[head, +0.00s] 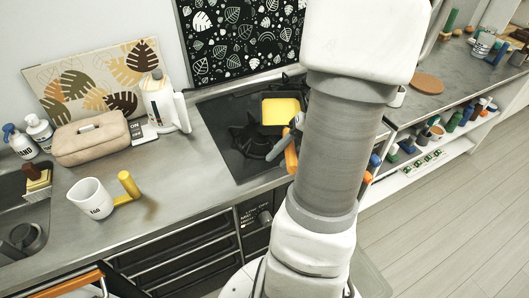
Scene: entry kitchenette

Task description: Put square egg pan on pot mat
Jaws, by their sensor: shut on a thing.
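The square egg pan (281,110), dark-rimmed with a yellow inside, is at the back right of the black stove top. I cannot tell whether it rests on the burner or is slightly raised. My gripper (293,132) is at the pan's near right corner, mostly hidden by my arm. It is shut on the pan's handle, and an orange part (291,158), apparently the handle, shows below it. A round brown mat (427,82), which looks like the pot mat, lies flat and empty on the right counter, beyond my arm.
A white kettle-like jug (162,100), a beige pouch (92,139) and a white cup (92,199) stand on the left counter. Several bottles fill the shelf (420,165) under the right counter.

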